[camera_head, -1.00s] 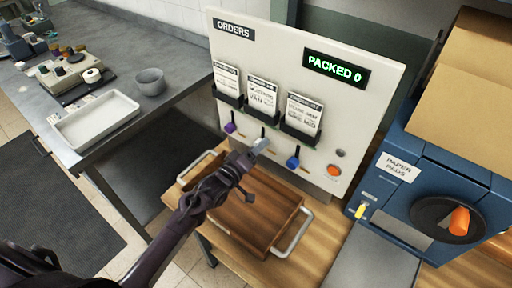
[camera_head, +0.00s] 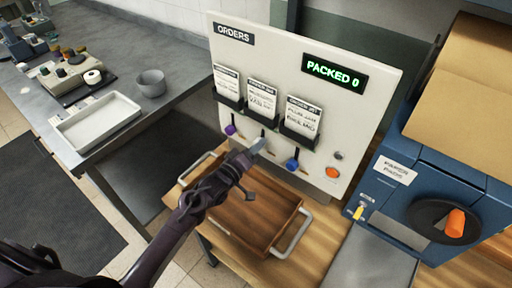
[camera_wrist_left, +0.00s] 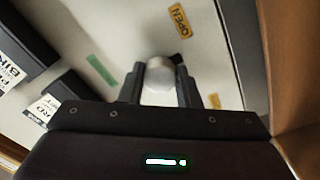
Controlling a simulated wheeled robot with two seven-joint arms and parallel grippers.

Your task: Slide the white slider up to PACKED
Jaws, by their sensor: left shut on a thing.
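The white slider (camera_wrist_left: 160,74) shows in the left wrist view as a pale round knob between my fingers. My left gripper (camera_head: 257,147) is at the middle slot of the white ORDERS board (camera_head: 285,55); it also shows in the left wrist view (camera_wrist_left: 161,88). It is shut on the knob. In the head view the gripper covers the knob. A purple slider (camera_head: 230,130) is to the left and a blue slider (camera_head: 291,164) to the right. A yellow OPEN label (camera_wrist_left: 180,22) and a green label (camera_wrist_left: 102,70) are on the board. My right gripper is out of view.
A wooden tray (camera_head: 255,215) with metal handles lies below the board, under my left arm. Order cards (camera_head: 262,96) in dark holders hang above the sliders. The display (camera_head: 335,73) reads PACKED 0. A blue paper-pads machine (camera_head: 395,190) stands at the right.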

